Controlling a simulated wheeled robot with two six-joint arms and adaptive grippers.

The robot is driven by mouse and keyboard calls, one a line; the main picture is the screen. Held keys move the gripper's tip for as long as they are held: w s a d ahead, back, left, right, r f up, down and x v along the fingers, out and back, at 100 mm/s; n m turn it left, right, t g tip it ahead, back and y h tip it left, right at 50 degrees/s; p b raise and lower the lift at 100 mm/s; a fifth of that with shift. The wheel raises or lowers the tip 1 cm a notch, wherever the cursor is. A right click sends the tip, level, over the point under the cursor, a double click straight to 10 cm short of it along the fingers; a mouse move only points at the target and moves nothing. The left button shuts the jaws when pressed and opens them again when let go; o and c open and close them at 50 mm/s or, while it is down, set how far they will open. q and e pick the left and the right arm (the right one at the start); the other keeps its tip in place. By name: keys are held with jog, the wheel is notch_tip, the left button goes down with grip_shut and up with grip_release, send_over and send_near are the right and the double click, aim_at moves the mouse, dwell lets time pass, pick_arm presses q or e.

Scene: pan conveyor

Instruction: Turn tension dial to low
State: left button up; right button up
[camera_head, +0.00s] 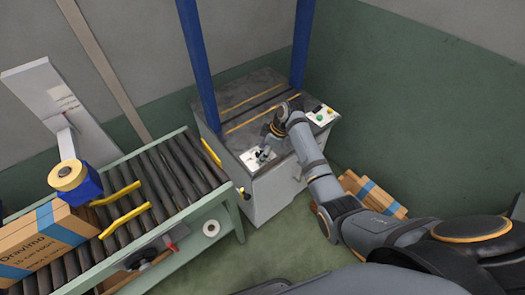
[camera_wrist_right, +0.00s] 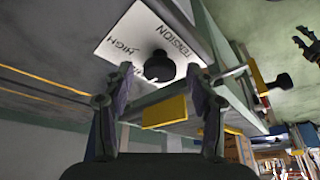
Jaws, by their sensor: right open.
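The tension dial (camera_wrist_right: 159,66) is a round black knob on a white plate (camera_wrist_right: 118,38) marked TENSION and HIGH in the right wrist view. Its pointer cannot be made out, and I cannot read a LOW mark. My right gripper (camera_wrist_right: 160,76) is open, with its two fingertips on either side of the knob; I cannot tell if they touch it. In the head view my right gripper (camera_head: 264,152) is over the white plate at the machine's front left corner and mostly hides the dial. My left gripper does not show in the head view.
The grey machine (camera_head: 262,195) has blue posts (camera_head: 199,62) and a button panel (camera_head: 321,115). A roller conveyor (camera_head: 165,178) with yellow guides and a cardboard box (camera_head: 40,240) stands left. Flat cartons (camera_head: 372,195) lie behind my right arm. A dark forked shape (camera_wrist_right: 304,45) is unclear.

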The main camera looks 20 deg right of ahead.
jog(key=c, duration=1.1)
jog(key=shift+n, duration=0.3)
jog(key=shift+w+n+g, duration=0.1)
jog(key=shift+n+g, duration=0.4)
jog(key=shift+n, duration=0.4)
jog(key=n+g+b, duration=0.1)
jog(key=n, duration=0.1)
jog(key=shift+w+f+n, duration=0.1)
jog(key=shift+w+n, duration=0.05)
jog(key=shift+n, duration=0.25)
jog(key=n+g+b, duration=0.1)
jog(key=n, duration=0.2)
jog(key=shift+w+b, duration=0.1)
jog(key=shift+b, duration=0.3)
jog(key=shift+n+g+b, duration=0.8)
jog(key=shift+n+b, duration=0.15)
jog(key=shift+n, duration=0.85)
